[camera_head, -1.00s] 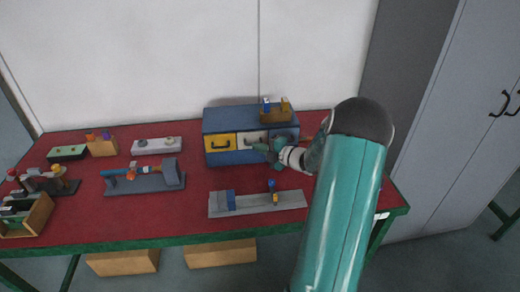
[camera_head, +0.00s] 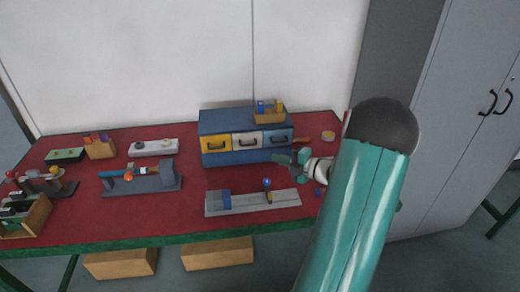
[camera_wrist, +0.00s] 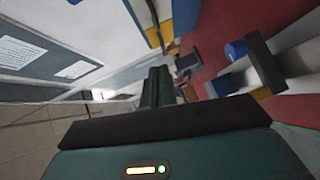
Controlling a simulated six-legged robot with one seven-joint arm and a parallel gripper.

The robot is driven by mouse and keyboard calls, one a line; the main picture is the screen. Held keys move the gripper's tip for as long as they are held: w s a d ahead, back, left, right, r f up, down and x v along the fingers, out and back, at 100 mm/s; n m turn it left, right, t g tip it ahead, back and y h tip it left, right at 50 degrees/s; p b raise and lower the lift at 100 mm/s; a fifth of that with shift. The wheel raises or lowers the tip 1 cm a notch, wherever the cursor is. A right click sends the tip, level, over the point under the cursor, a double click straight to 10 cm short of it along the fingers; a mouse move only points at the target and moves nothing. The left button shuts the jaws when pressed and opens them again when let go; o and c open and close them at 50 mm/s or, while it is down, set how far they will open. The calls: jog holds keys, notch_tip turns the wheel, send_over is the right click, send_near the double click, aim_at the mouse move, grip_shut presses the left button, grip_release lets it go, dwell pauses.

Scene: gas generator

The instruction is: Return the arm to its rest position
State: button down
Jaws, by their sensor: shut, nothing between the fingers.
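My gripper (camera_head: 283,160) is shut and empty. In the head view it hangs over the red table in front of the blue drawer cabinet (camera_head: 245,117), above the grey fixture with blue parts (camera_head: 280,199). My teal arm fills the right part of that view and hides the table's right end. In the wrist view my gripper's fingers (camera_wrist: 158,86) are together in the middle.
The red table (camera_head: 100,222) also holds a grey fixture with an orange-blue part (camera_head: 140,178), small boxes at the left and a wooden tray (camera_head: 270,117) on the cabinet. Grey lockers (camera_head: 460,120) stand at the right. Wooden boxes (camera_head: 217,253) lie under the table.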

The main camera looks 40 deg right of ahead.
jog(key=shift+s, duration=0.1)
jog(key=a+r+n+g+y, duration=0.1)
jog(key=a+r+n+g, duration=0.2)
jog(key=a+n, duration=0.55)
jog(key=a+r+n+g+y, duration=0.2)
jog(key=a+n+g, duration=0.2)
jog(key=a+n, duration=0.5)
jog(key=a+r+n+g+y, duration=0.1)
jog(key=a+r+n+g, duration=0.2)
jog(key=a+n, duration=0.55)
jog(key=s+a+r+n+h, duration=0.3)
jog(key=s+a+n, duration=0.3)
jog(key=n, duration=0.7)
jog(key=s+a+r+n+h, duration=0.3)
jog(key=s+a+n, duration=0.4)
jog(key=n, duration=0.7)
jog(key=shift+s+a+r+h, duration=0.15)
jog(key=shift+s+r+h, duration=0.2)
jog(key=shift+s+h, duration=0.35)
jog(key=shift+w, duration=0.15)
